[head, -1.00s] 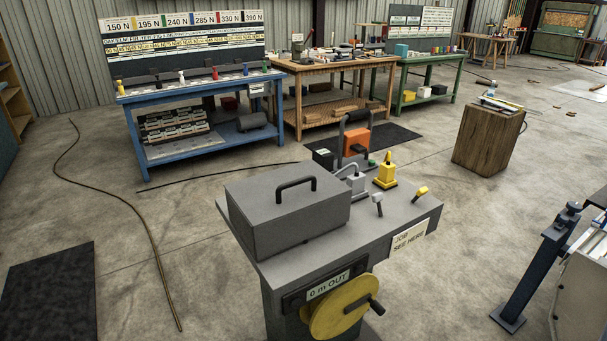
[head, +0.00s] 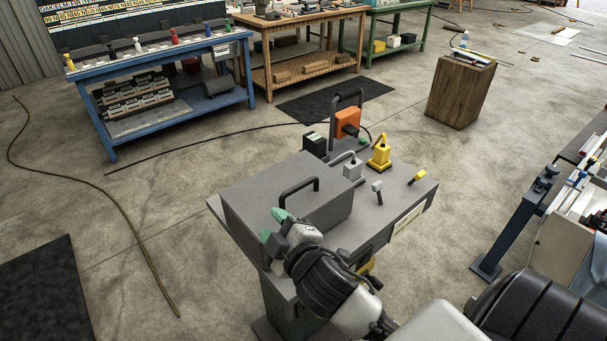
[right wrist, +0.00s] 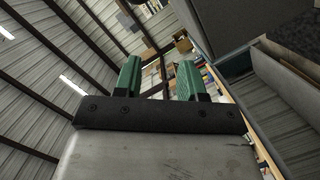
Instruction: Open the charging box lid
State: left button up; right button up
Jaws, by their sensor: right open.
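The charging box (head: 262,203) is a grey box with a flat, shut lid (head: 318,172) and a black bar handle (head: 299,190) on top. It sits on the left part of a grey cabinet top (head: 385,205). My right gripper (head: 273,225), with green fingers, is open and empty. In the head view it overlaps the box's near front side, left of and below the handle. I cannot tell whether it touches the box. The right wrist view shows both fingers (right wrist: 158,82) apart with nothing between them. My left gripper is not in view.
Behind the box stand a grey lever (head: 352,170), a yellow lever unit (head: 380,154) and an orange block (head: 347,122). Small grey and yellow levers are at the right of the top. A blue post (head: 515,225) stands farther right.

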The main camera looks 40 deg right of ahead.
jog(key=w+a+r+n+t+y, duration=0.2)
jog(key=a+r+n+y, duration=0.2)
jog(key=r+n+y, duration=0.4)
jog(key=w+a+r+n+t+y, duration=0.1)
jog(key=a+r+n+y, duration=0.2)
jog(key=r+n+y, duration=0.5)
jog(key=n+g+h, duration=1.5)
jog(key=n+g, duration=0.2)
jog(key=n, duration=1.2)
send_near(302, 184)
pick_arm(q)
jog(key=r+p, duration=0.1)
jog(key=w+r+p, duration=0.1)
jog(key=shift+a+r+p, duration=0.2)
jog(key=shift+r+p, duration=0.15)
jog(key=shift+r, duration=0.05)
pick_arm(e)
jog(key=x, duration=0.8)
jog(key=shift+w+d+f, duration=0.1)
jog(key=shift+f, duration=0.3)
